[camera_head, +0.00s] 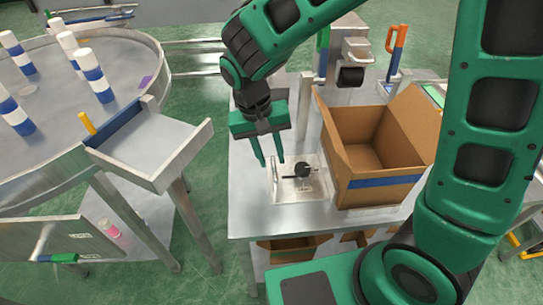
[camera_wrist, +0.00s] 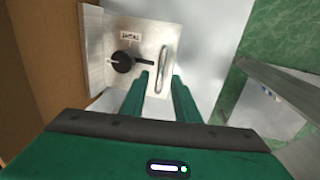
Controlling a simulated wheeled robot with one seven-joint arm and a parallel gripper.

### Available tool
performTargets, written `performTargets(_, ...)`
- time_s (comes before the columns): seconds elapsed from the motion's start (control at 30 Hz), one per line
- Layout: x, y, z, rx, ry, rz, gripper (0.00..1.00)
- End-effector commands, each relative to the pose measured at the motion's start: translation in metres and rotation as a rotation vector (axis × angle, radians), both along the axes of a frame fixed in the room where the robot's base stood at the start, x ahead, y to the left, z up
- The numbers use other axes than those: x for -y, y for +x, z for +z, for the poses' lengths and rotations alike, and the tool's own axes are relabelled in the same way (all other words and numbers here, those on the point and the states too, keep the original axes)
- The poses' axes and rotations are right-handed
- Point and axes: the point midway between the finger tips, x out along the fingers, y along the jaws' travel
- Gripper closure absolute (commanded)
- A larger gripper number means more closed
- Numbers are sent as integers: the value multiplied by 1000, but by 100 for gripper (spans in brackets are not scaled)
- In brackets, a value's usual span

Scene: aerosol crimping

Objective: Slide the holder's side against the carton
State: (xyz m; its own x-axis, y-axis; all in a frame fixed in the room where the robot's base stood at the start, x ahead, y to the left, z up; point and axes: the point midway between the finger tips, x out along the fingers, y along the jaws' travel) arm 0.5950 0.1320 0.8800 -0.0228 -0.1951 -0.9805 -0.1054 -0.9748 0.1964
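The holder (camera_head: 298,190) is a small metal plate with a black knob, a label and a raised handle at its left side. It lies on the metal table just left of the open cardboard carton (camera_head: 372,193), which has a blue stripe. In the wrist view the holder (camera_wrist: 112,82) is beside the carton's brown side (camera_wrist: 35,60); I cannot tell whether they touch. My gripper (camera_head: 271,162) points down over the handle end. Its fingers are apart, and in the wrist view my gripper (camera_wrist: 160,78) has the handle (camera_wrist: 162,68) between its fingertips, with no clear contact.
A metal table (camera_head: 250,215) carries the holder and carton, with bare surface in front. A crimping device (camera_head: 350,60) and an orange-handled tool (camera_head: 396,50) stand behind. A round table (camera_head: 50,105) with several blue-and-white cans and a chute (camera_head: 155,145) are at the left.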

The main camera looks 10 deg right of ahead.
Motion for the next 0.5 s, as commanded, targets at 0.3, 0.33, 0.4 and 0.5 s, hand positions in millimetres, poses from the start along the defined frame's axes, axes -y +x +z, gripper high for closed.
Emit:
performTargets(0.3,-12,3,58,5,3,1,71)
performTargets(0.33,-13,3,63,4,3,1,71)
performTargets(0.4,-15,3,73,2,3,0,71)
performTargets(0.5,-17,3,84,1,2,1,71)
